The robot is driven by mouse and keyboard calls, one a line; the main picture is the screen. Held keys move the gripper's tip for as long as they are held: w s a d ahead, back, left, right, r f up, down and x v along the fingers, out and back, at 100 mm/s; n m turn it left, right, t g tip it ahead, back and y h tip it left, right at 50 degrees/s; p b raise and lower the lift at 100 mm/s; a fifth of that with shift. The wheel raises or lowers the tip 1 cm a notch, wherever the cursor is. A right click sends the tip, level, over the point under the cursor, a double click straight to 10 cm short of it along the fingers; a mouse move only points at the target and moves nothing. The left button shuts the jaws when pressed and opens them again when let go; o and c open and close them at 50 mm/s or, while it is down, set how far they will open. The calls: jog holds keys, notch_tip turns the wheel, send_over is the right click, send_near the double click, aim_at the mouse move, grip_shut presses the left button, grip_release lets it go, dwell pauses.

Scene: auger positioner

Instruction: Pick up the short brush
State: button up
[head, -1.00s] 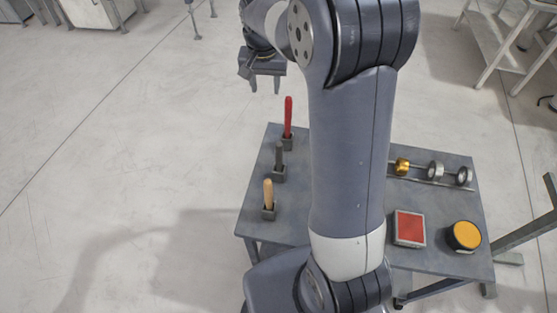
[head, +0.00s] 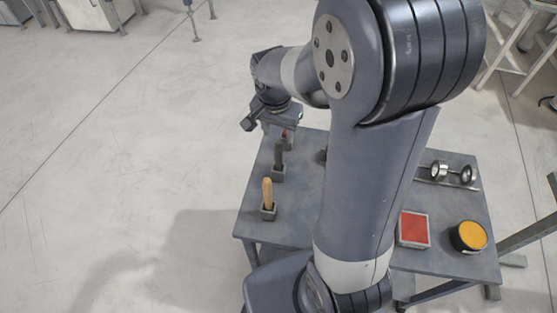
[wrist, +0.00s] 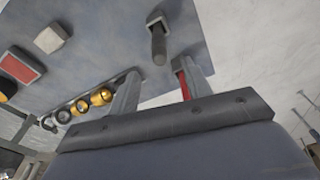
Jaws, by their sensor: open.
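Three upright handles stand in small dark holders along the left side of the grey table. They are a wooden one (head: 268,192), a dark grey one (head: 279,154) and a red one (head: 285,134). Bristles are hidden, so I cannot tell which is the short brush. My gripper (head: 275,122) is over the far left corner and partly covers the red handle. In the wrist view my gripper (wrist: 165,78) has its fingers apart. The red handle (wrist: 182,84) shows between them, near the right finger. The dark handle (wrist: 158,45) is beyond the fingertips.
On the table's right side are a red square pad (head: 413,228), a round yellow-topped container (head: 468,236) and a rail with metal rings (head: 452,173). The wrist view also shows gold rings (wrist: 100,97). My arm hides the table's middle. Open floor lies left.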

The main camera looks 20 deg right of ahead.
aim_at(278, 143)
jog(key=shift+w+d+f, duration=0.1)
jog(key=shift+f, duration=1.7)
jog(key=shift+w+d+f, duration=0.1)
jog(key=shift+f, duration=1.65)
grip_shut()
